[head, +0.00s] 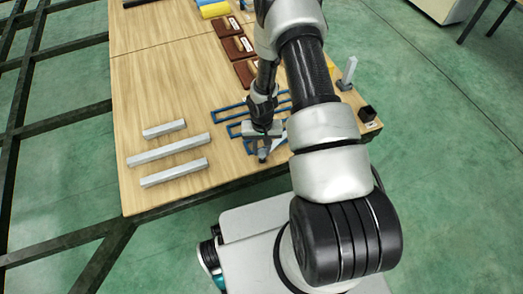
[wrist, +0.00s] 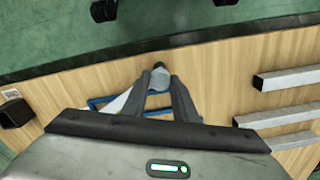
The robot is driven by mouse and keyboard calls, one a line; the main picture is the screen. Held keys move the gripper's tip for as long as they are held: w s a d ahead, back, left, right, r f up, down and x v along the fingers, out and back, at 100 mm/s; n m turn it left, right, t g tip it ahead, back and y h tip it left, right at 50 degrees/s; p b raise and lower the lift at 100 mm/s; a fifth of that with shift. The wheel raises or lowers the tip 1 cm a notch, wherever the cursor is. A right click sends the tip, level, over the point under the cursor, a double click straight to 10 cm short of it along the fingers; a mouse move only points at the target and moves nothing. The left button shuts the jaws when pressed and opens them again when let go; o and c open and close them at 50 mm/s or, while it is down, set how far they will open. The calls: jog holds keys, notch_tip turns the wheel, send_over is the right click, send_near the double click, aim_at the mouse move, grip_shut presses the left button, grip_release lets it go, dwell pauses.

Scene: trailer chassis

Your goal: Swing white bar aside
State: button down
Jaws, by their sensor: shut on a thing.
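My gripper (head: 263,153) is low over the near edge of the wooden table, beside the blue frame (head: 235,113). In the wrist view my gripper (wrist: 159,82) has its fingers closed in on a pale piece with a dark end, which I take to be the white bar (wrist: 158,77). A white strip (wrist: 119,103) shows left of the fingers, over the blue frame (wrist: 97,102). The fingers and wrist hide most of the bar, and I cannot tell whether the strip belongs to it.
Three pale grey bars (head: 170,146) lie on the table (head: 140,85) left of my gripper. A black square socket (head: 368,113) and an upright pale post (head: 350,69) stand at right. Brown blocks (head: 237,47) lie behind. Dark rails (head: 50,125) run along the left.

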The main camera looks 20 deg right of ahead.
jog(key=m+b, duration=0.1)
jog(key=m, duration=0.4)
dwell(0.6)
jog(key=c, duration=1.4)
grip_release()
notch_tip(320, 180, up, 18)
jog(key=p, duration=0.4)
jog(key=shift+f, duration=0.25)
